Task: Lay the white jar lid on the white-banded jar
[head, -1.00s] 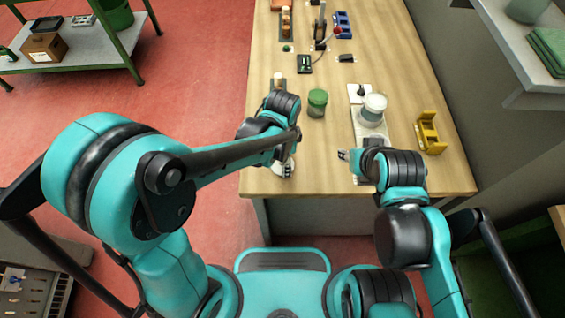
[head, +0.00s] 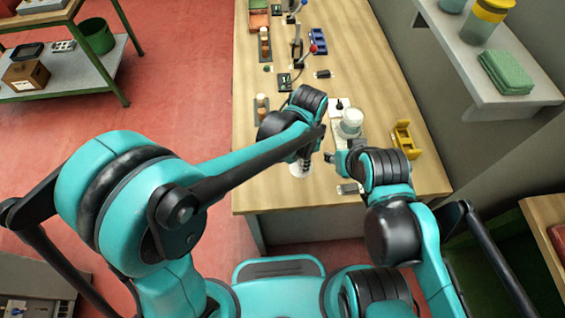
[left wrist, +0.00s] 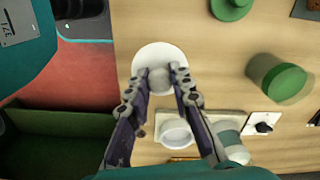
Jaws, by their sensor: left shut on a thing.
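The white jar lid (left wrist: 145,57) is a flat white disc with a round grey knob (left wrist: 160,80). My left gripper (left wrist: 160,76) is shut on this knob, with a finger on each side. In the head view the lid (head: 300,171) shows below my left gripper (head: 303,158), near the table's front edge. The white-banded jar (head: 350,122) stands on a pale board, right of and farther back than the lid. In the left wrist view the jar (left wrist: 231,142) is partly hidden by a finger. My right gripper (head: 330,157) is near the board's front; its jaw opening is unclear.
A white round piece (left wrist: 176,133) lies on the board in the left wrist view. A green-lidded jar (left wrist: 277,82) stands nearby, hidden behind my left arm in the head view. A yellow holder (head: 404,140) is at the right. A white square with a black knob (head: 339,104) lies behind the jar.

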